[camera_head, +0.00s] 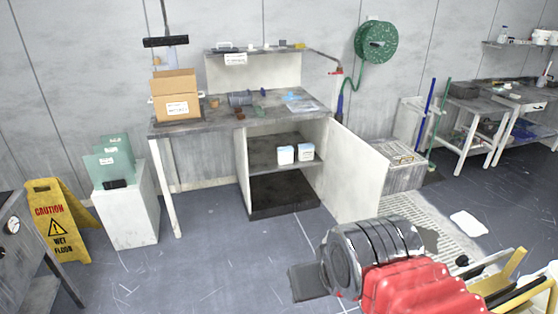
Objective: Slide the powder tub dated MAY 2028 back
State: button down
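Two small white tubs with blue markings stand side by side on the middle shelf (262,150) of the open cabinet under the workbench. The left tub (285,155) and the right tub (306,152) are upright and close together near the shelf's front. Their date print is too small to read, so I cannot tell which is MAY 2028. My gripper (368,258) is in the lower right foreground, well apart from the tubs. My own wrist housing hides much of it, and I cannot see whether its fingers are open.
The cabinet door (350,172) stands open on the right. The workbench (215,123) holds a cardboard box (176,97) and small items. A yellow wet-floor sign (57,220) and a white plinth (128,210) stand left. The floor before the cabinet is clear.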

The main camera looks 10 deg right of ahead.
aim_at(285, 155)
jog(key=z, duration=0.05)
jog(key=i, duration=3.85)
jog(key=u, duration=0.1)
